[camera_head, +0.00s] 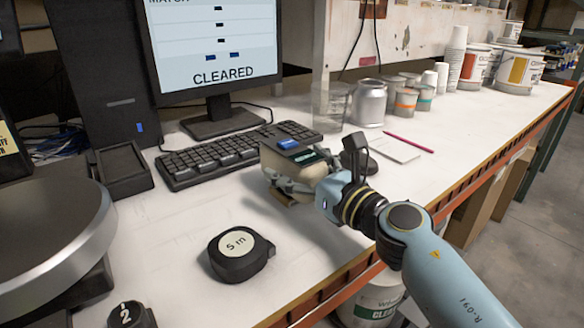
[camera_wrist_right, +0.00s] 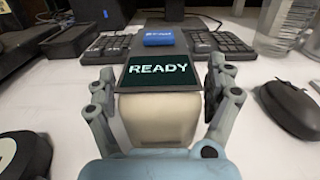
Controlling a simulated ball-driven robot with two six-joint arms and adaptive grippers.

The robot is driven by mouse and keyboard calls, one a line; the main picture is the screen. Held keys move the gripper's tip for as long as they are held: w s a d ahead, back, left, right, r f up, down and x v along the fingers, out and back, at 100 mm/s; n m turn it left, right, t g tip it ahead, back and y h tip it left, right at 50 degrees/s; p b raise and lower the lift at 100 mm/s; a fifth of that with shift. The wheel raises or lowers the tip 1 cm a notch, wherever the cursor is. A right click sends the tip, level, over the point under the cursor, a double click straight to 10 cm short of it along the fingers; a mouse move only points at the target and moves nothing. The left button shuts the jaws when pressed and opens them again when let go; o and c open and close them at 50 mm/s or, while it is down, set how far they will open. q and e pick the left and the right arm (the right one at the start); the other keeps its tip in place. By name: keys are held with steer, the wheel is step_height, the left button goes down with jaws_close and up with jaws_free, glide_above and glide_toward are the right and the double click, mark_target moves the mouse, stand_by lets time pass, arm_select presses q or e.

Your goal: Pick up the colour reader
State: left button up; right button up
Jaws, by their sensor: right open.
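The colour reader (camera_head: 297,158) is a beige block with a dark screen and a blue part on top. It sits on the white bench in front of the keyboard. In the right wrist view the reader (camera_wrist_right: 160,115) faces me, and its screen reads READY. My right gripper (camera_head: 296,182) is open, with one finger on each side of the reader's body. In the wrist view the fingers of the right gripper (camera_wrist_right: 160,85) flank it closely; I cannot tell whether they touch it. The left gripper is not in view.
A black keyboard (camera_head: 238,153) lies behind the reader. A black tape measure (camera_head: 240,254) lies at the front. A dark mouse (camera_wrist_right: 291,108) is close on the right. Cans and cups, including a silver can (camera_head: 369,102), stand behind right.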

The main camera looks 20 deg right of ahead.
mark_target(303, 153)
steer(key=shift+w+r, duration=0.1)
steer(key=c, duration=1.7)
steer(key=shift+r, duration=0.1)
